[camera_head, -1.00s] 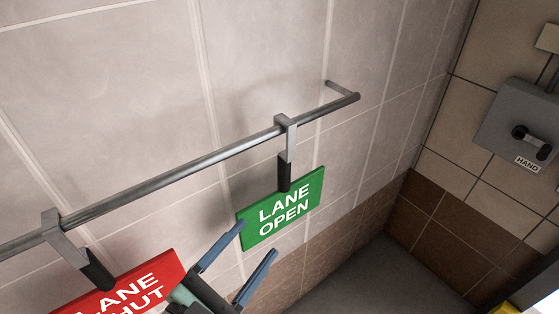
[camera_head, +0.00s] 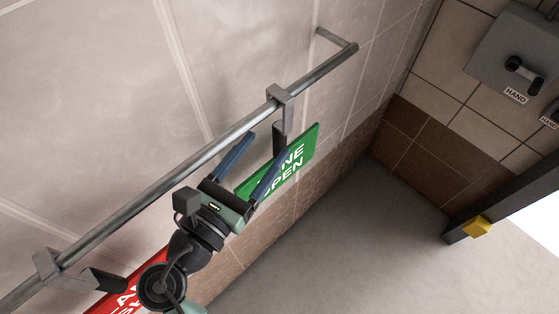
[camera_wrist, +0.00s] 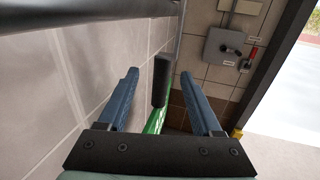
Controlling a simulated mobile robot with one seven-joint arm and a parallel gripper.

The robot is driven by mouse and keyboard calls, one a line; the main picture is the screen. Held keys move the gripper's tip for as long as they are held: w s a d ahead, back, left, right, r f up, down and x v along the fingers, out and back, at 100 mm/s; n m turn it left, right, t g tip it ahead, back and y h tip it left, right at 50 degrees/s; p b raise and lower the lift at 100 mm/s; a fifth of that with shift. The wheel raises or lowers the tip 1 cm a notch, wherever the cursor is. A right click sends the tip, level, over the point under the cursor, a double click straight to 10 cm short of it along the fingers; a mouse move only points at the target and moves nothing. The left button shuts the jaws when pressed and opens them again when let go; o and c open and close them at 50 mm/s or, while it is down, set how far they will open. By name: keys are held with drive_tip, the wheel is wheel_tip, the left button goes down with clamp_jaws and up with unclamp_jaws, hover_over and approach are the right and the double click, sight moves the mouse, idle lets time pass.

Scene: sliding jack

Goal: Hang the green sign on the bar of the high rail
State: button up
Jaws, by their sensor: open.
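The green "LANE OPEN" sign (camera_head: 300,158) hangs by its grey hook (camera_head: 280,96) over the metal bar (camera_head: 215,145). Its dark grip (camera_head: 279,138) joins hook and sign. My gripper (camera_head: 264,145) is open in front of the sign, its fingers covering part of the lettering. In the wrist view, the dark grip (camera_wrist: 162,80) stands between the two spread blue fingers of my gripper (camera_wrist: 159,74), nearer the middle than either finger, with a strip of the green sign (camera_wrist: 155,121) below it. I cannot tell whether the fingers reach around the grip.
A red sign (camera_head: 125,298) hangs from the same bar at lower left, partly hidden by my arm. The tiled wall (camera_head: 110,100) lies close behind the bar. A grey switch box (camera_head: 515,55) is on the far wall. Open floor (camera_head: 350,230) lies to the right.

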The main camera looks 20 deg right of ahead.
sight(276, 137)
drive_tip(key=shift+p+x, duration=0.3)
drive_tip(key=shift+x, duration=2.45)
drive_tip(key=shift+s+f, duration=0.1)
drive_tip(key=shift+s, duration=0.05)
clamp_jaws()
